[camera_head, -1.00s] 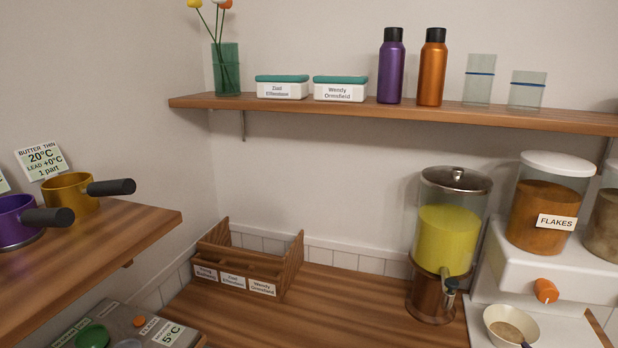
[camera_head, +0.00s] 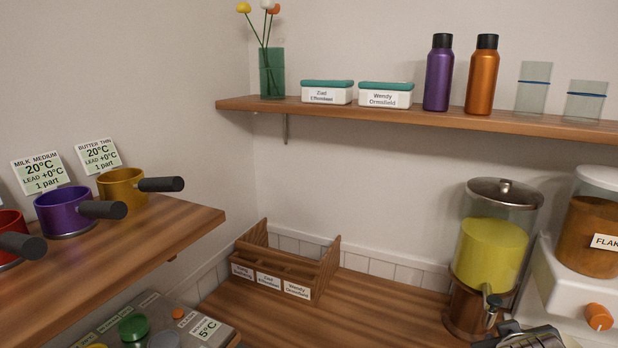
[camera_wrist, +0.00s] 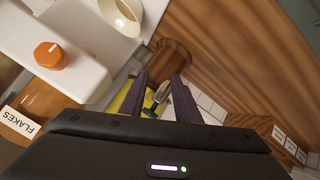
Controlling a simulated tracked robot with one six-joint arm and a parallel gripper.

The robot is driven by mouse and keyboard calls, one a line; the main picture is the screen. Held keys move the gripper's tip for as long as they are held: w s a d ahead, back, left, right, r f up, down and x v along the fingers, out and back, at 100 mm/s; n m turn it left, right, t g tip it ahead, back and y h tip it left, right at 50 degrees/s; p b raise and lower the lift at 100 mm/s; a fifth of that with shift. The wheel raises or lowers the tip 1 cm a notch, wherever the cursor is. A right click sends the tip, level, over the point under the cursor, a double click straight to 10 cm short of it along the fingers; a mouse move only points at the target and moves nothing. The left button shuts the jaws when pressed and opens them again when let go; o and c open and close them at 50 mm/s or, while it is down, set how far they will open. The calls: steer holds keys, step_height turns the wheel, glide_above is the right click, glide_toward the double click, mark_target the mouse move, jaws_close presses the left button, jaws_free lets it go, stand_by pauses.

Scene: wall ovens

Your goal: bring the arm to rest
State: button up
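My gripper (camera_wrist: 160,96) shows in the wrist view, with its two dark fingers apart and nothing between them. Behind the gap is the yellow-filled drink dispenser with its tap (camera_wrist: 152,106); the fingers look apart from it, though the distance is hard to tell. In the head view a grey metal part of what looks like my arm shows at the lower right edge, below the dispenser (camera_head: 493,245). The fingers are not visible in the head view.
A wooden shelf (camera_head: 400,117) holds boxes, bottles and glasses. Pans, including a purple one (camera_head: 70,212), stand on a left shelf (camera_head: 150,235). A wooden sorter (camera_head: 325,268) sits on the counter. A flakes container (camera_head: 590,235) and bowl (camera_wrist: 120,15) are near the dispenser.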

steer(key=s+a+r+g+y, duration=0.1)
steer(key=s+a+y, duration=0.2)
steer(key=a, duration=1)
steer(key=s+a+g+y, duration=0.2)
steer(key=s+a, duration=0.4)
steer(key=a, duration=0.7)
steer(key=shift+s+r+n+y, duration=0.15)
steer(key=shift+r+n+y, duration=0.25)
steer(key=shift+y, duration=0.3)
